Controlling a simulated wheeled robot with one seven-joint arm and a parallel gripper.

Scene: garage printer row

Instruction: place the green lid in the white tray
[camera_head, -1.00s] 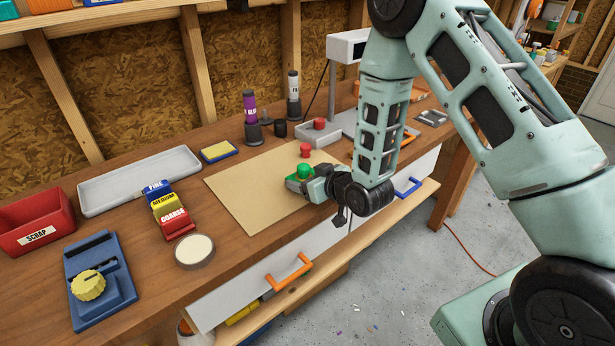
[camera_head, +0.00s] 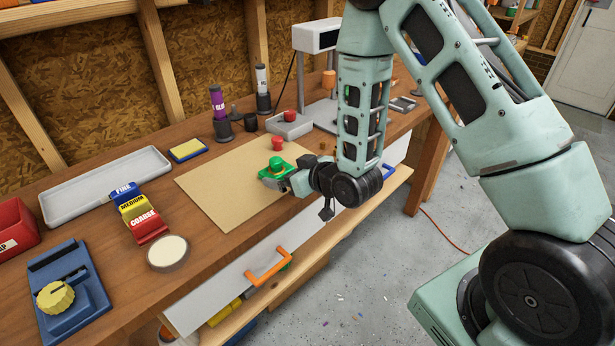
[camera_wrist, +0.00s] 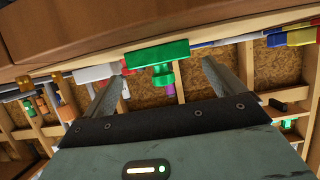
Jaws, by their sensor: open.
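The green lid (camera_head: 277,165), a flat plate with a round knob on top, is at the right part of the tan mat. My gripper (camera_head: 273,181) is low at the mat's front right edge, right at the lid. In the wrist view the green lid (camera_wrist: 158,52) shows between the tips of the two open fingers (camera_wrist: 161,68), with a gap on each side. I cannot tell whether it lies on the mat. The white tray (camera_head: 58,211) is long, shallow and empty, at the back left of the bench.
A red knob (camera_head: 278,144) stands just behind the lid. Between mat (camera_head: 225,190) and tray lie a yellow-blue sponge block (camera_head: 188,150) and labelled blue, yellow and red blocks (camera_head: 140,212). Upright bottles (camera_head: 220,110) stand behind the mat.

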